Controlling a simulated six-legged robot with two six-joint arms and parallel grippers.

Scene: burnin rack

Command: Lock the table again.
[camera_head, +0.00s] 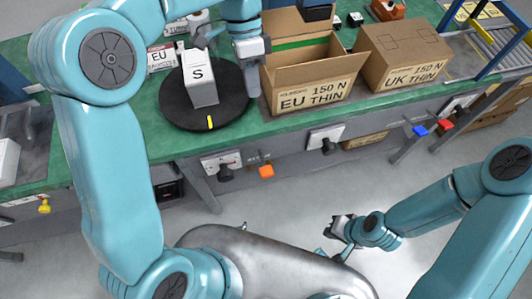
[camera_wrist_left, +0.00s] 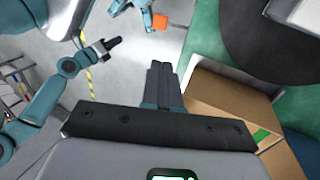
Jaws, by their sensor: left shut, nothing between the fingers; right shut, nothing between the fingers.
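The round black turntable (camera_head: 178,112) lies on the green table (camera_head: 120,130) and has a yellow mark (camera_head: 210,122) at its front rim. It shows partly in the left wrist view (camera_wrist_left: 255,45). A white box marked S (camera_head: 199,78) stands on it. Below the table edge are a panel with a black knob (camera_head: 224,172) and an orange piece (camera_head: 266,171), also in the left wrist view (camera_wrist_left: 160,22). Which one is the lock I cannot tell. My left gripper (camera_head: 253,84) is shut and empty between turntable and EU carton. My right gripper (camera_head: 340,228) is shut and empty, low over the floor.
The open EU THIN carton (camera_head: 300,95) stands close beside my left gripper, with the UK THIN carton (camera_head: 405,55) to its right. A second black knob (camera_head: 327,145), and blue (camera_head: 420,131) and red (camera_head: 446,125) pieces, are along the front edge. Floor before the table is partly clear.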

